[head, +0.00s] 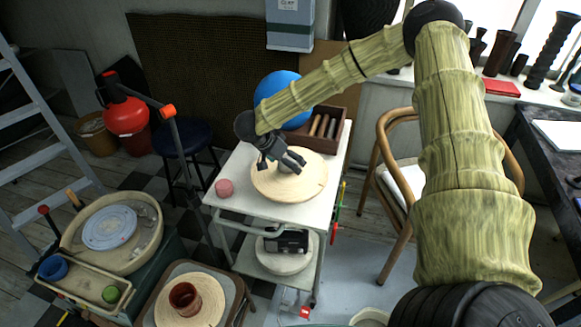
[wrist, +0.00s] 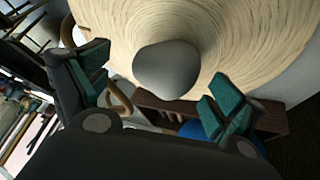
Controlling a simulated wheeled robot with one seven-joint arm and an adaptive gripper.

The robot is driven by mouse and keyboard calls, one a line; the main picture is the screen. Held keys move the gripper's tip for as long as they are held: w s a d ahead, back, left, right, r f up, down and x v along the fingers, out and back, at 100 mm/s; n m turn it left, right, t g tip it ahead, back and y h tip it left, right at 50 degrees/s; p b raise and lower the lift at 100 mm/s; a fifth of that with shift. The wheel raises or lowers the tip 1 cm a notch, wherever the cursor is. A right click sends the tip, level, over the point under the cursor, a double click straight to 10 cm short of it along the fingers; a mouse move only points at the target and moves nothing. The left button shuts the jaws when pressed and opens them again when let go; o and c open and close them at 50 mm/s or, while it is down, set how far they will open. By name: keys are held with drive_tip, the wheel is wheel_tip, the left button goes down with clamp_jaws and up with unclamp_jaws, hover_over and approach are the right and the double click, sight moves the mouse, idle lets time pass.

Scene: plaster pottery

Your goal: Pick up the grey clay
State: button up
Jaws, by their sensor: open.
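The grey clay (wrist: 166,70) is a smooth, rounded lump on a pale round wooden board (wrist: 265,30). In the head view the board (head: 308,187) lies on a white table, and the clay (head: 286,168) is mostly hidden by my gripper (head: 283,162). In the wrist view the teal-padded fingers of my gripper (wrist: 158,82) are spread apart, one on each side of the clay in the picture. The clay looks clear of both fingers. I cannot tell how far above the board the fingertips are.
A pink lump (head: 225,188) sits on the white table (head: 238,170) left of the board. A wooden box of tools (head: 335,138) stands behind the board, with a blue ball (head: 270,88) near it. A chair (head: 383,150) stands right of the table.

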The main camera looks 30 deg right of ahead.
drive_tip(key=shift+w+d+f, duration=0.15)
drive_tip(key=shift+w+f, duration=0.05)
drive_tip(key=shift+f, duration=0.25)
drive_tip(key=shift+w+d+f, duration=0.15)
drive_tip(key=shift+w+f, duration=0.05)
drive_tip(key=shift+f, duration=0.25)
drive_tip(key=shift+s+r, duration=0.15)
drive_tip(key=shift+s, duration=0.1)
drive_tip(key=shift+w, duration=0.1)
drive_tip(key=c, duration=1.6)
drive_tip(key=shift+c, duration=1.4)
drive_tip(key=shift+w+r, duration=0.1)
drive_tip(key=shift+r, duration=0.05)
